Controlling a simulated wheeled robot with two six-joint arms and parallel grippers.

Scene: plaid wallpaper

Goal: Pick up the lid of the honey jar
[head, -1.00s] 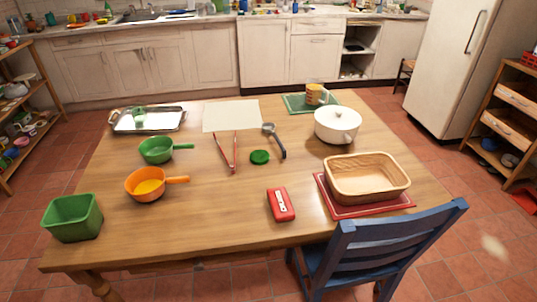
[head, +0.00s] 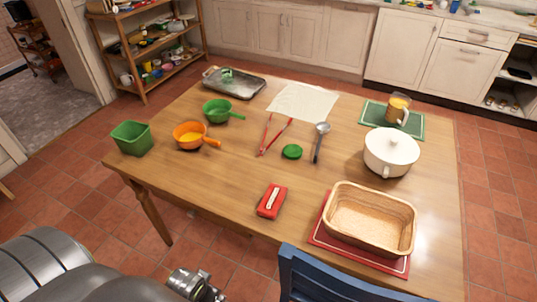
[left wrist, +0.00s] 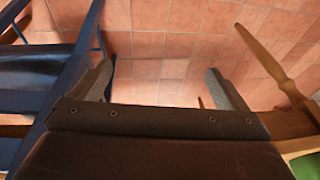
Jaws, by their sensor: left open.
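A small round green lid (head: 292,151) lies flat near the middle of the wooden table, between the red tongs and the ladle. An amber container with a handle (head: 398,109) stands on a green mat at the back right; I cannot tell if it is the honey jar. My left arm (head: 190,283) enters the head view at the bottom left, low in front of the table and well away from the lid. In the left wrist view my left gripper (left wrist: 162,85) is open and empty, with floor tiles beyond it. My right gripper is not in view.
A blue chair (head: 325,281) stands at the front edge.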

